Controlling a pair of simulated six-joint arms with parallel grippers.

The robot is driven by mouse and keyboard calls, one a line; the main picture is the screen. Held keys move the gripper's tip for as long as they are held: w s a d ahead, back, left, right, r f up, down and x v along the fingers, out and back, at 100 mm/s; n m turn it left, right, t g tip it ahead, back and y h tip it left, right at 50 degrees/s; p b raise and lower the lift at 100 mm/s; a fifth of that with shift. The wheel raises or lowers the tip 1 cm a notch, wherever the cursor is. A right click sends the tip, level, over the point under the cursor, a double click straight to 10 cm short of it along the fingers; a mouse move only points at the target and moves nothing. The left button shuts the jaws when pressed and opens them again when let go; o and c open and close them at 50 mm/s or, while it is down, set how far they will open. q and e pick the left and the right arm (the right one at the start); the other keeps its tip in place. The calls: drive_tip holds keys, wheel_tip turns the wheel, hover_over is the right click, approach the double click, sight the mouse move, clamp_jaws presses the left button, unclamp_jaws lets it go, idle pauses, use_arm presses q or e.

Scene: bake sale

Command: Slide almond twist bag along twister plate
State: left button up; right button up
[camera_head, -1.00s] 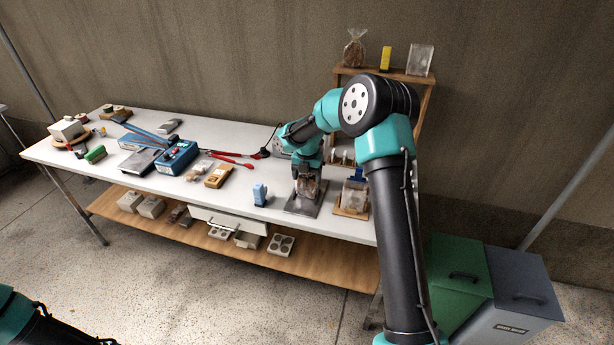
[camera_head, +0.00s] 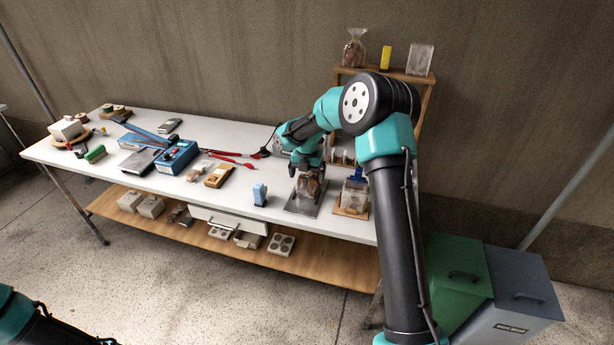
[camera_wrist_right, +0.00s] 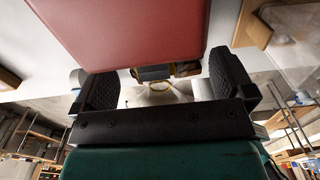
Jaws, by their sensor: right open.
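The almond twist bag (camera_head: 308,187), clear with brown contents, stands on the grey metal twister plate (camera_head: 294,208) near the table's right front. My right gripper (camera_head: 309,171) is open and sits just above or behind the bag's top; I cannot tell if they touch. In the right wrist view its two dark fingers (camera_wrist_right: 166,84) are spread wide. A plain red surface (camera_wrist_right: 130,30) fills the top of that view, and a small yellow ring shows between the fingers; I cannot tell what either belongs to. My left gripper is outside the views.
A wooden stand (camera_head: 351,211) with a bagged item is close right of the plate. A wooden shelf (camera_head: 392,75) with goods rises behind. A brown box (camera_head: 218,176) and red-handled tools lie further left.

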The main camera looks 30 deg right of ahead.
wheel_tip(320, 180, up, 17)
idle(0.5)
drive_tip(key=shift+f, duration=0.1)
